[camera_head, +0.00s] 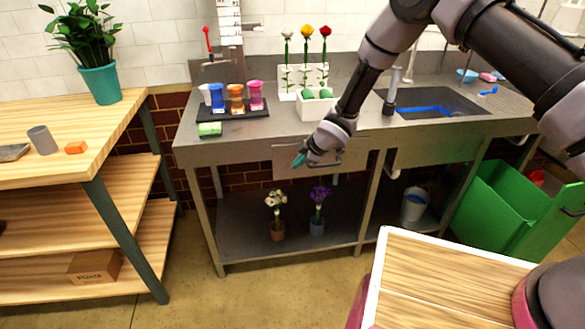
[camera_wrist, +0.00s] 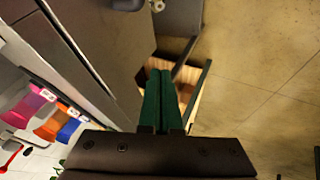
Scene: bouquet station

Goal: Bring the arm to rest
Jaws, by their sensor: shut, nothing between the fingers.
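My gripper (camera_head: 299,160) is in front of the steel counter's front edge, near the drawer handle, with its fingertips pointing left. In the wrist view its two green fingers (camera_wrist: 164,100) lie side by side, closed with nothing held between them. My arm comes in from the upper right and reaches down across the counter's front. In this view I cannot tell whether the gripper touches the drawer front (camera_head: 284,172).
The steel counter (camera_head: 250,128) carries a dark tray of coloured cups and a white holder with three flowers (camera_head: 307,75). Two potted flowers stand on its lower shelf (camera_head: 240,225). A wooden table (camera_head: 105,125) is at left, a green bin (camera_head: 500,210) at right. Floor between is clear.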

